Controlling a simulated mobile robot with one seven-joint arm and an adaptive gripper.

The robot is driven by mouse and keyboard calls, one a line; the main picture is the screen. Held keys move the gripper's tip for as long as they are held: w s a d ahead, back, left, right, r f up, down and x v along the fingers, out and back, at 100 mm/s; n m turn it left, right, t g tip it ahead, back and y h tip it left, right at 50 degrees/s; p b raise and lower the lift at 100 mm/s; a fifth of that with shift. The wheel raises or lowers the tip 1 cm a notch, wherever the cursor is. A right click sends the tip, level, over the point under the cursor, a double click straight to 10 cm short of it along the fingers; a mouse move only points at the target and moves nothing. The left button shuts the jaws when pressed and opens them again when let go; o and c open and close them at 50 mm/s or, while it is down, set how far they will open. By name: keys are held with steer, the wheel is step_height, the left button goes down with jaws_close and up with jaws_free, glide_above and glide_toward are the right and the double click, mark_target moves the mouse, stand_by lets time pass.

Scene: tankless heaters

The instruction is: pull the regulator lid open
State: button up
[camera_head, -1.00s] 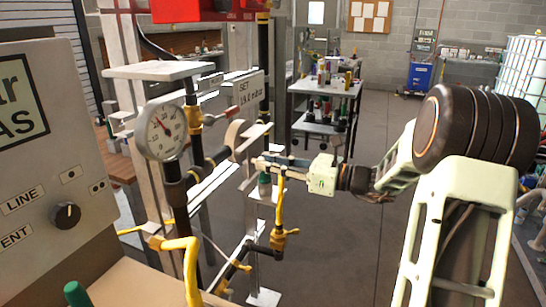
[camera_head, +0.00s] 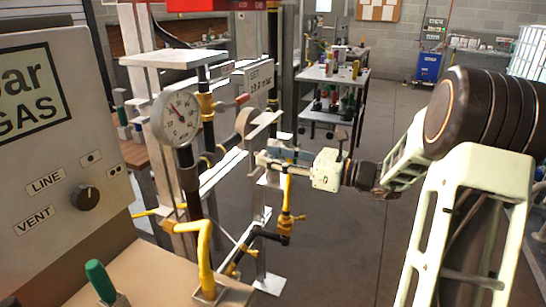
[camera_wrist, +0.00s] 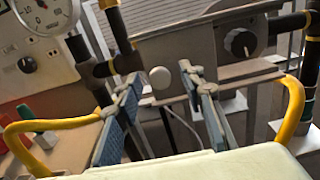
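The regulator's grey housing (camera_wrist: 185,48) fills the upper middle of the wrist view. A pale round knob (camera_wrist: 160,77) sits at its lower edge. I cannot tell exactly where the lid ends and the body begins. In the head view, a tilted flat plate (camera_head: 265,123) beside a beige round part shows just above my gripper (camera_head: 268,160); it may be the lid. In the wrist view, my gripper (camera_wrist: 158,85) is open, its two blue-grey fingers on either side of the knob. Nothing is held; contact with the housing cannot be told.
A pressure gauge (camera_head: 180,117) on black pipe stands left of the regulator. A yellow pipe (camera_head: 205,258) rises in front. A control panel (camera_head: 55,120) fills the left side. A tool cart (camera_head: 333,88) stands behind.

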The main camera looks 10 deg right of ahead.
steer(key=v, duration=1.2)
steer(key=shift+f, duration=0.1)
